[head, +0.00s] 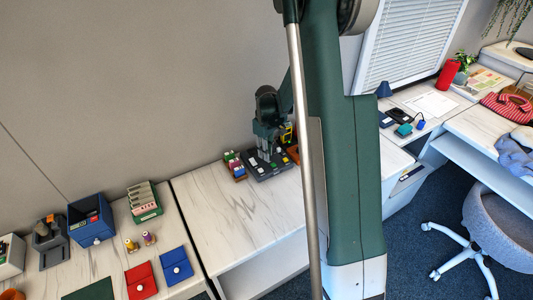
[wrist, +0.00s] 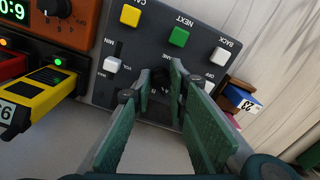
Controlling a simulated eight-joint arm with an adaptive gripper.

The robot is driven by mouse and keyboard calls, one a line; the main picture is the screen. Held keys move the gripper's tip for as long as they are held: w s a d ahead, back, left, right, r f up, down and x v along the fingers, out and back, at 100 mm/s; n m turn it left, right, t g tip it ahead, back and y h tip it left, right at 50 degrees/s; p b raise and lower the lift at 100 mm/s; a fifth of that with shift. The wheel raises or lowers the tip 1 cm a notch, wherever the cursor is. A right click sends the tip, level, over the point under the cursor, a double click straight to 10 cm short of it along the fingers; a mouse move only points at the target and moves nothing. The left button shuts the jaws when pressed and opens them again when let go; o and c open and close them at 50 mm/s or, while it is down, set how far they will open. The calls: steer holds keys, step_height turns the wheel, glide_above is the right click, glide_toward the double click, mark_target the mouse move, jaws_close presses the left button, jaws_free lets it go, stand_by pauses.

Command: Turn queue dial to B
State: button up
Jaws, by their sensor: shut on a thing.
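The dark grey queue panel (wrist: 215,20) fills the upper middle of the wrist view and carries labelled buttons. The queue dial (wrist: 161,78) is a black knob on the panel below the green NEXT button (wrist: 179,37). My gripper (wrist: 160,82) has its green fingers on either side of the dial, shut on it. A letter that looks like B shows beside the dial between the fingers; the dial's pointer is hidden. In the head view my gripper (head: 265,153) points down onto the panel (head: 280,171) by the wall.
A yellow button (wrist: 130,15), white BACK button (wrist: 219,57) and two sliders lie around the dial. An orange device (wrist: 72,30) and yellow plug-like unit (wrist: 48,98) stand left. Small coloured blocks (wrist: 240,100) stand right. The white marbled desk (head: 235,215) is clear in front.

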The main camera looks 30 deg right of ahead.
steer(key=shift+m, duration=0.3)
steer(key=m+b, duration=0.1)
steer(key=m, duration=0.2)
steer(key=shift+f, duration=0.1)
steer(key=shift+m+b, duration=0.7)
steer(key=shift+m, duration=1.8)
steer(key=o, duration=0.9)
steer(key=shift+r, duration=0.2)
step_height(320, 180, up, 12)
steer(key=shift+f, duration=0.1)
